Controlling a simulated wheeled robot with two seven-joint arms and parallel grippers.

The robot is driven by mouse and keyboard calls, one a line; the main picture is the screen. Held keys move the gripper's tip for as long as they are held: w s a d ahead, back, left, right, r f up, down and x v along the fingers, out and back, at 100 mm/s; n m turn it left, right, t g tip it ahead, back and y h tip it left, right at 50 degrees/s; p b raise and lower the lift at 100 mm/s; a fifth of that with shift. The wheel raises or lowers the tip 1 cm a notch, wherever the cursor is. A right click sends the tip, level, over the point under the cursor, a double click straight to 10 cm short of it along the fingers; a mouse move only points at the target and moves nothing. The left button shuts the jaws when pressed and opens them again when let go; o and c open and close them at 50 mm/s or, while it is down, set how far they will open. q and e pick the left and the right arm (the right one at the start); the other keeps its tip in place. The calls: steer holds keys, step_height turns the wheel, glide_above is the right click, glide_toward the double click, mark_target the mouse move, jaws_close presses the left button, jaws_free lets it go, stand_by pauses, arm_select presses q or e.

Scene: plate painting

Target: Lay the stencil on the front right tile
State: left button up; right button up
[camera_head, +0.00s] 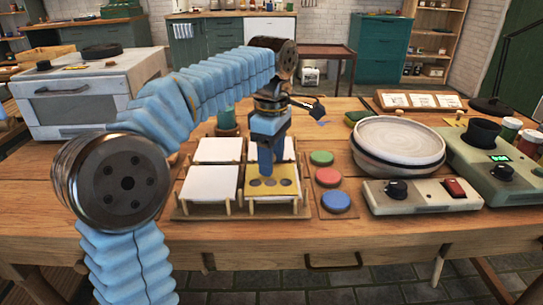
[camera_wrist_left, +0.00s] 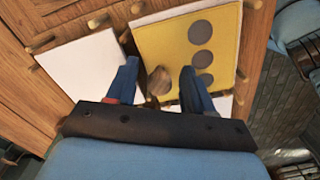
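The yellow stencil (camera_head: 288,189) with dark round holes lies on the front right tile (camera_head: 262,199), covering most of it. In the left wrist view the stencil (camera_wrist_left: 228,45) shows its holes in a row, with white tile edge (camera_wrist_left: 150,8) beside it. My left gripper (camera_head: 265,172) points down over the stencil's rear part. In the wrist view its fingers (camera_wrist_left: 160,75) stand apart on either side of the stencil's wooden knob (camera_wrist_left: 159,82), with gaps visible on both sides. My right gripper is in neither view.
Other white tiles stand at front left (camera_head: 208,183), back left (camera_head: 218,150) and back right, the last partly hidden by my arm. Red (camera_head: 328,177), green (camera_head: 321,158) and blue (camera_head: 336,200) pads sit to the right. A turntable (camera_head: 400,140) and control box (camera_head: 425,195) are farther right.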

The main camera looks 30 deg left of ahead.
arm_select(q)
step_height(320, 180, up, 12)
steer(key=p, duration=0.3)
steer(key=shift+r, duration=0.15)
stand_by(0.4)
